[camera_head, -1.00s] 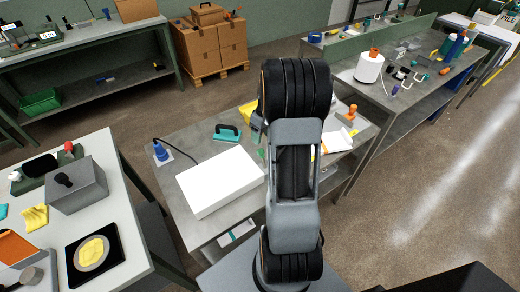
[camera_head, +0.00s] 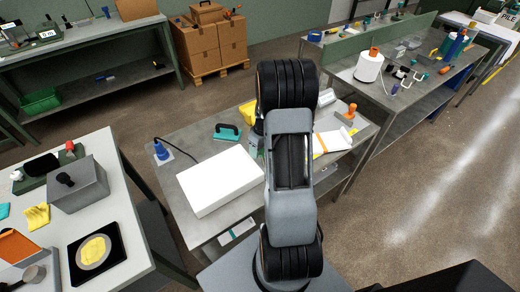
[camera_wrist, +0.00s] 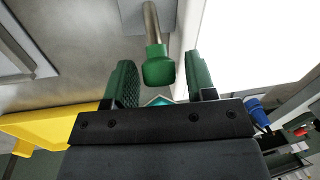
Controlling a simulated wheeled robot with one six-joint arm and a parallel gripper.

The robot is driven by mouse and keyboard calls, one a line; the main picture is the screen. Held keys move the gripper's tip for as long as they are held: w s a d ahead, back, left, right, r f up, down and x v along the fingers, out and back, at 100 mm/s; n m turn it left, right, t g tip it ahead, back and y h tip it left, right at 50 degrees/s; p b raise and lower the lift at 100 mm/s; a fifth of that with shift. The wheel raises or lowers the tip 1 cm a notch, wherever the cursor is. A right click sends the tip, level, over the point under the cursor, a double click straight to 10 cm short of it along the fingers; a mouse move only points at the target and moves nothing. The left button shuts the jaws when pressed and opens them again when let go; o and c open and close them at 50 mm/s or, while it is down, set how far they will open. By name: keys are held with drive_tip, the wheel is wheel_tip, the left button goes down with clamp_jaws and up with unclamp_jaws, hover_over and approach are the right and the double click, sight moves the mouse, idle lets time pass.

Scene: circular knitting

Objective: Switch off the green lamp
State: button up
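In the wrist view a green cap (camera_wrist: 159,68) sits on the end of a metal stem (camera_wrist: 151,22) that rises from a pale plate (camera_wrist: 135,14). My gripper (camera_wrist: 160,66) is open, with one green-padded finger on each side of the cap. Gaps show between the cap and both fingers, so neither appears to touch it. In the head view my arm hides the gripper and most of this spot; only a small grey-green piece (camera_head: 254,143) shows beside the arm. I cannot make out a lit green lamp in either view.
A white box (camera_head: 220,181) lies on the grey table beside the arm; its white face also fills the wrist view's upper right. A teal-handled tool (camera_head: 227,133), a blue knob with a cable (camera_head: 161,151) and a yellow bin (camera_head: 247,113) are close by.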

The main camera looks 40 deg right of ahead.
clamp_jaws()
